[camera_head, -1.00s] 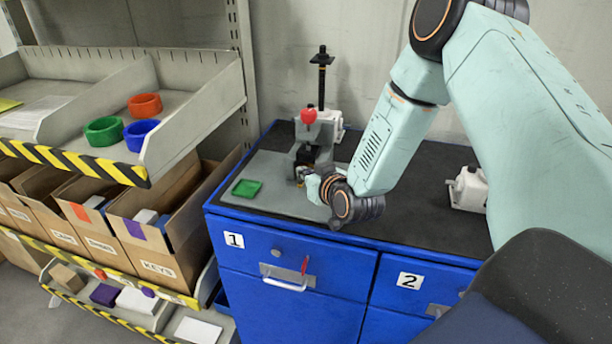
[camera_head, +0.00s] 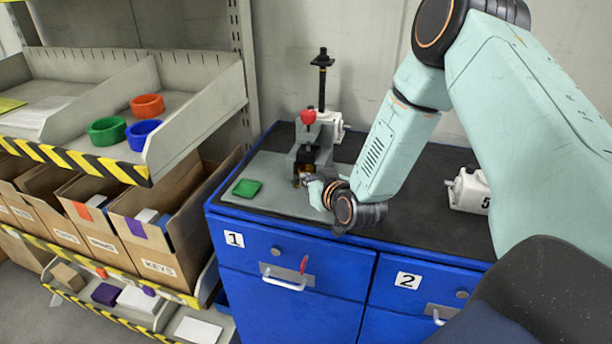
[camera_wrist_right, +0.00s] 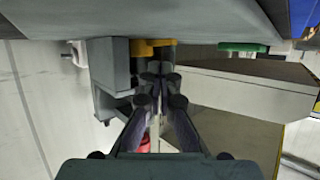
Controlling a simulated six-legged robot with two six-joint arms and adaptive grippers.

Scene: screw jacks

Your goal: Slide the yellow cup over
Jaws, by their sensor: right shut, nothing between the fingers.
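The yellow cup (camera_head: 297,180) shows as a small patch at the foot of the grey screw jack (camera_head: 306,152), which has a red knob on top. My right gripper (camera_head: 307,181) is at the jack's base, beside the cup, and partly hides it. In the right wrist view the yellow cup (camera_wrist_right: 143,48) is just beyond my right fingertips (camera_wrist_right: 160,76), which are shut with nothing between them. I cannot tell whether they touch it. My left gripper is not in view.
A white numbered block (camera_head: 468,190) stands at the right on the blue cabinet (camera_head: 290,256). Shelves with coloured rings (camera_head: 147,105) and cardboard boxes (camera_head: 160,248) stand at the left.

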